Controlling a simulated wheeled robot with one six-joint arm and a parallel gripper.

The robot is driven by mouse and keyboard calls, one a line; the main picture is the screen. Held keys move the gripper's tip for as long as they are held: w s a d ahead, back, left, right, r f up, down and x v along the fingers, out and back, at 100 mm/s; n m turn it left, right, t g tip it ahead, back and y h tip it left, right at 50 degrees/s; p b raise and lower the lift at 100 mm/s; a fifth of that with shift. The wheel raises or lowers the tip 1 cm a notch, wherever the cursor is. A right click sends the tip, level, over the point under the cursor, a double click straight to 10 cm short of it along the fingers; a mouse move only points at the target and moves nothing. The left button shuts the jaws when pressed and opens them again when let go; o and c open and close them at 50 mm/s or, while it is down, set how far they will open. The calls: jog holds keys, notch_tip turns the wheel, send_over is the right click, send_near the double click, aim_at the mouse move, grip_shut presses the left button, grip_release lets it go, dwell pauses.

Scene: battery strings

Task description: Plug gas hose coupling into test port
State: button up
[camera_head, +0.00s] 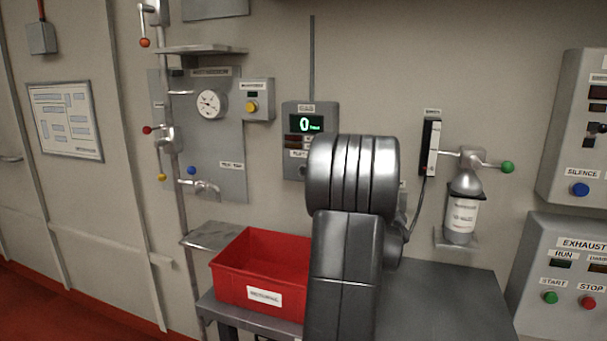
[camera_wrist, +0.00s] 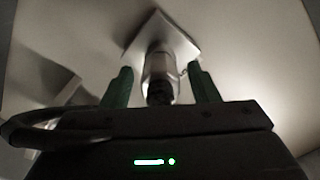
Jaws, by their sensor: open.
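In the wrist view my gripper (camera_wrist: 161,88) is open, with one green finger on each side of a metal cylindrical fitting (camera_wrist: 159,65). The fitting has a dark near end and stands on a pale square plate (camera_wrist: 168,32). I cannot tell whether it is the hose coupling or the test port. Gaps show between it and the fingers. In the head view my arm hides the gripper and the area in front of it. A gas unit (camera_head: 295,112) with a green 0 display shows left of my arm. A dark hose or cable (camera_head: 420,208) runs down behind my arm from a wall device (camera_head: 430,146).
A red bin (camera_head: 228,284) sits on the grey bench (camera_head: 455,290), left of my arm. A bottle (camera_head: 461,217) with a green-knobbed valve is on the wall at right. A gauge panel (camera_head: 228,150) and pipes with levers are at left. The bench's right side is clear.

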jog(key=shift+c, duration=0.2)
jog(key=c, duration=1)
jog(key=shift+c, duration=0.2)
jog(key=shift+s+a+b, duration=0.1)
jog(key=shift+s+b, duration=0.2)
jog(key=shift+s, duration=0.05)
jog(key=shift+s+a+b, duration=0.1)
jog(key=shift+s+b, duration=0.2)
jog(key=shift+s, duration=0.1)
jog(key=shift+b+v, duration=0.75)
jog(key=shift+v, duration=0.4)
jog(key=shift+s+a, duration=0.1)
jog(key=shift+s, duration=0.15)
jog(key=shift+b+v, duration=1)
jog(key=shift+v, duration=1.15)
jog(key=shift+r, duration=0.1)
